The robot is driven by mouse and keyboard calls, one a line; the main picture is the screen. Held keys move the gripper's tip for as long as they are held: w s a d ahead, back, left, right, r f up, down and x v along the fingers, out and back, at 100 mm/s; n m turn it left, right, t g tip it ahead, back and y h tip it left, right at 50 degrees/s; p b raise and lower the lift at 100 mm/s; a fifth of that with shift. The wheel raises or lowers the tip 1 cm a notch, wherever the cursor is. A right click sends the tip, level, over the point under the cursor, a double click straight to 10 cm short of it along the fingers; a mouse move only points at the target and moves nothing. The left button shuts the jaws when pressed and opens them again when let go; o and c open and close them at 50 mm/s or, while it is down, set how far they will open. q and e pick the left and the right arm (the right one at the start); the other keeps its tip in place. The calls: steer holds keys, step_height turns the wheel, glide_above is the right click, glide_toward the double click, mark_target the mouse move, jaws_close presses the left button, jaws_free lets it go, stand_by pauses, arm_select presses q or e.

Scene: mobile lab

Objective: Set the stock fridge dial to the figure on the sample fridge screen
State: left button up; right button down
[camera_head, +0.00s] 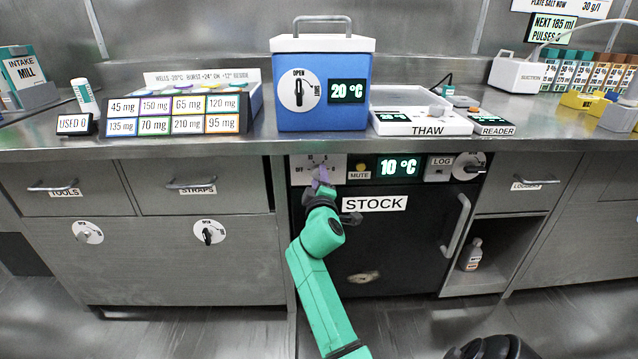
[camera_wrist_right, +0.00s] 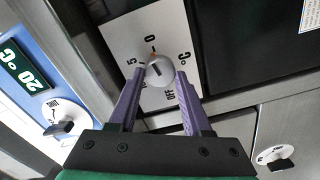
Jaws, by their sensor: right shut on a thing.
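The black stock fridge (camera_head: 395,245) is under the counter, labelled STOCK. Its screen (camera_head: 398,167) reads 10 °C. A blue cooler box (camera_head: 322,108) on the counter has a screen (camera_head: 347,91) reading 20 °C. No sample label shows. My left gripper is out of view.
The blue box has an OPEN knob (camera_head: 299,90). The fridge door handle (camera_head: 456,228) sticks out at the right. A thaw plate (camera_head: 420,113) stands on the counter.

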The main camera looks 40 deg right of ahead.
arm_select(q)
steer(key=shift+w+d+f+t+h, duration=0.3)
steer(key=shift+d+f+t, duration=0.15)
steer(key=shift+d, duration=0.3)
arm_select(e)
steer(key=shift+f+m, duration=0.2)
steer(key=shift+m, duration=0.8)
steer(key=c, duration=0.7)
jaws_free()
steer(key=o, duration=0.4)
steer(key=shift+c, duration=0.2)
steer(key=shift+r, duration=0.15)
